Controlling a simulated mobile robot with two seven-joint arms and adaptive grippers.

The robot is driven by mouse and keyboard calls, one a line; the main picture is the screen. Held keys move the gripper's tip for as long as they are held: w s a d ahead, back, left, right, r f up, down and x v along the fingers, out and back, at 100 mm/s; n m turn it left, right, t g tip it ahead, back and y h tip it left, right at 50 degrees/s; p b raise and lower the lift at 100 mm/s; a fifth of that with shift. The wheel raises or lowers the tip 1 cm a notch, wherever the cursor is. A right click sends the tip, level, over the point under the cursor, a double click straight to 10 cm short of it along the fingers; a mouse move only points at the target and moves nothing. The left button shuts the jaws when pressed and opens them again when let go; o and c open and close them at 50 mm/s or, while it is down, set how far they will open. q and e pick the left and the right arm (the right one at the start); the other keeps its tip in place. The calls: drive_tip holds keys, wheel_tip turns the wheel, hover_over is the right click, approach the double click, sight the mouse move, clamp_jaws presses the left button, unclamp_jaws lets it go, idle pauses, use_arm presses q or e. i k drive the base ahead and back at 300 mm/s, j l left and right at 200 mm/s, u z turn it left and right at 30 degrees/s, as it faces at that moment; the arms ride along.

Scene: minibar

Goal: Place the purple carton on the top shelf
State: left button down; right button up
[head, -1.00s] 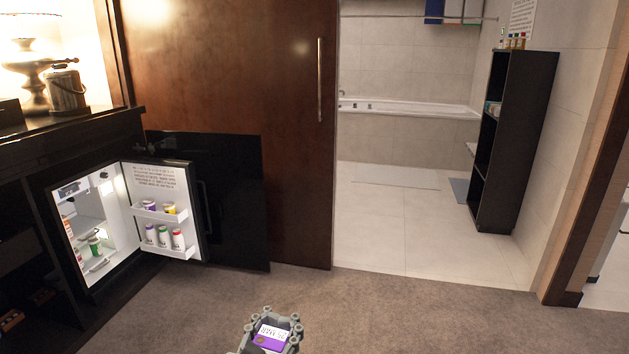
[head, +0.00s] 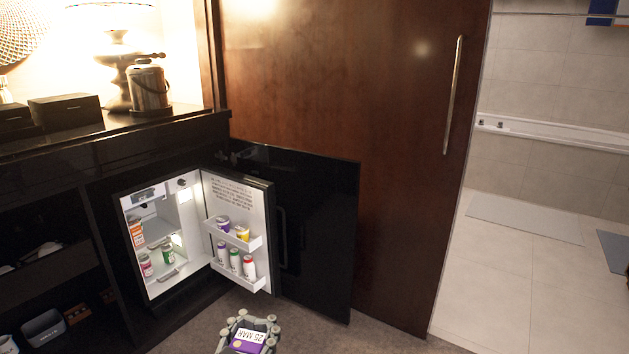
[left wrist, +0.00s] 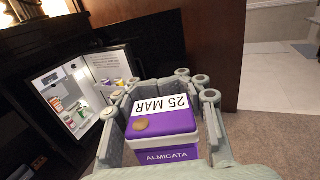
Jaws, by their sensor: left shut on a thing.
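My right gripper is not in view.
The fridge door (head: 235,192) is swung open to the right, with several bottles in its racks. A dark cabinet (head: 60,160) surrounds the fridge. A wooden sliding door (head: 340,120) stands behind. Carpet (head: 385,338) is clear at the lower right.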

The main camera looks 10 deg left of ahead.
sight(160, 233)
drive_tip(key=i+j+u, duration=0.1)
drive_tip(key=i+u, duration=0.2)
drive_tip(key=i, duration=0.35)
drive_tip(key=i+u, duration=0.3)
drive_tip(key=i, duration=0.35)
